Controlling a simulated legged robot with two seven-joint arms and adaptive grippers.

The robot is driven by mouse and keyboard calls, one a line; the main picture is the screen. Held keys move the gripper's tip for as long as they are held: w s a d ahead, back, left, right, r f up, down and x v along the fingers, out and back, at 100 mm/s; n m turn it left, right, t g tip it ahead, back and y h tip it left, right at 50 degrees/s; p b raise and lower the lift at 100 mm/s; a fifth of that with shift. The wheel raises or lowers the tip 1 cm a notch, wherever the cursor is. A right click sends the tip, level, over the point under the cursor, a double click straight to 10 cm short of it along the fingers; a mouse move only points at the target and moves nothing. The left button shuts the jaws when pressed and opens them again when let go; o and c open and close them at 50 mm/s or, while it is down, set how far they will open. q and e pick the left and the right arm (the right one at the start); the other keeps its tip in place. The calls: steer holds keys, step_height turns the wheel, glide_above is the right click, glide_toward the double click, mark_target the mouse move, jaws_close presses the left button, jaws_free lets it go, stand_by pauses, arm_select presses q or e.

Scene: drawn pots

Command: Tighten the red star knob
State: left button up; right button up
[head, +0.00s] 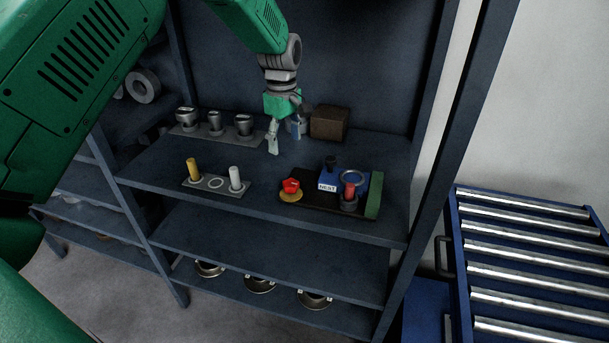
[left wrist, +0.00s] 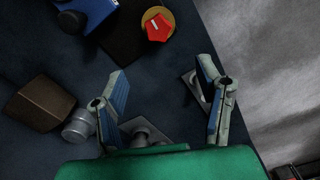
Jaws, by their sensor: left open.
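The red star knob (head: 291,185) sits on a round brass-coloured base at the left end of a black board (head: 318,198) on the shelf. In the left wrist view the red knob (left wrist: 158,28) shows near the top, with a pale mark on its face. My left gripper (head: 285,139) is open and empty above the shelf, behind the knob and apart from it. In the left wrist view its two fingers (left wrist: 162,70) are spread wide, with the knob beyond their tips. My right gripper is not in view.
A brown box (head: 329,123) stands behind. A plate with yellow and white pegs (head: 216,184) lies left. A roller conveyor (head: 530,250) stands right.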

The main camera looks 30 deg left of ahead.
arm_select(q)
glide_above(291, 182)
steer(key=a, duration=0.1)
steer(key=f, duration=0.5)
steer(key=shift+s+a+f+p, duration=0.15)
steer(key=shift+s+a+p, duration=0.05)
steer(key=shift+p, duration=0.1)
steer(key=d+f, duration=0.1)
steer(key=f, duration=0.1)
steer(key=d+f, duration=0.1)
steer(key=f, duration=0.1)
steer(key=d+f+p, duration=0.1)
steer(key=f, duration=0.1)
steer(key=shift+w+f, duration=0.1)
steer(key=shift+f, duration=0.05)
steer(key=shift+a+f, duration=0.5)
steer(key=shift+a, duration=0.25)
steer(key=shift+a+f, duration=0.5)
steer(key=shift+a, duration=0.25)
steer(key=shift+d+r, duration=0.15)
steer(key=shift+d, duration=0.4)
steer(key=c, duration=1.1)
steer(key=shift+d+r, duration=0.2)
steer(key=shift+d, duration=0.4)
steer(key=shift+a, duration=0.35)
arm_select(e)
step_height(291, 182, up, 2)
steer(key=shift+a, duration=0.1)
